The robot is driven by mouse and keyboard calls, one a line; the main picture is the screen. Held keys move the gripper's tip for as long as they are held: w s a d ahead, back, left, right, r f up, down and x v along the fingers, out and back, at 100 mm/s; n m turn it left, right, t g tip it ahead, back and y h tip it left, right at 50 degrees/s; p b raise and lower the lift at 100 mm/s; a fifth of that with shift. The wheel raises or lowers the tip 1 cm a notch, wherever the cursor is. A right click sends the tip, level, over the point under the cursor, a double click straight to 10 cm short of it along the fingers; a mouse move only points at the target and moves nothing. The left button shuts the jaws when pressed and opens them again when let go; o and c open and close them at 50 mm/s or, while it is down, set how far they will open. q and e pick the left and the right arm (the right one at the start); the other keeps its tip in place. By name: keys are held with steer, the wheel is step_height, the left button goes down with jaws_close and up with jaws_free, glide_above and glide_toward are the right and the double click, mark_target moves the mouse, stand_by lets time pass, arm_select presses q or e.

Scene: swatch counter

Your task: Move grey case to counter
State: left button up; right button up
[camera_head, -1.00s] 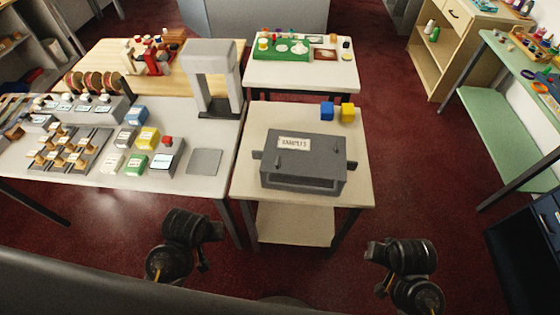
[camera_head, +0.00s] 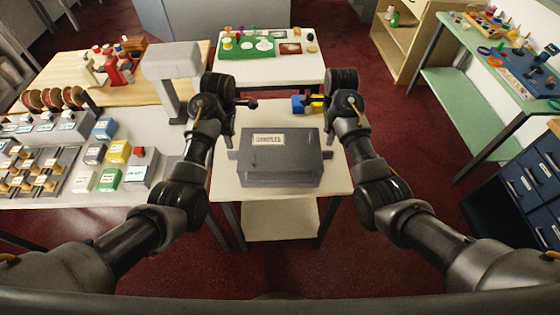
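The grey case (camera_head: 277,166) with a white label on its lid rests on the small pale table (camera_head: 334,183). It has short side handles. My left gripper (camera_head: 241,118) is above the table, near the case's back left corner. My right gripper (camera_head: 319,118) is near its back right corner. Both appear apart from the case, and their finger gaps are not clear. The white counter (camera_head: 172,138) stands to the left, partly hidden behind my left arm, which covers the spot of a grey square pad seen earlier.
Boxes including a yellow one (camera_head: 117,151) and a green one (camera_head: 109,179) stand on the counter. A grey arch-shaped stand (camera_head: 172,60) is at its back. A blue block (camera_head: 299,103) lies behind the case by my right gripper. Blue drawers (camera_head: 525,187) are at right.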

mark_target(235, 151)
arm_select(q)
steer(key=shift+w+r, duration=0.1)
steer(key=shift+w, duration=0.15)
arm_select(e)
steer(key=shift+w, duration=0.25)
arm_select(q)
steer(key=shift+f, duration=0.65)
arm_select(e)
steer(key=shift+s+f, duration=0.1)
steer(key=shift+f, duration=0.45)
arm_select(q)
step_height(235, 151, down, 10)
steer(key=shift+r, duration=0.15)
arm_select(e)
step_height(235, 151, down, 10)
steer(key=shift+r, duration=0.15)
arm_select(q)
steer(key=shift+c, duration=0.3)
arm_select(e)
steer(key=shift+c, duration=0.3)
arm_select(q)
jaws_close()
arm_select(e)
jaws_close()
arm_select(q)
steer(key=shift+r, duration=0.1)
arm_select(e)
steer(key=shift+r, duration=0.1)
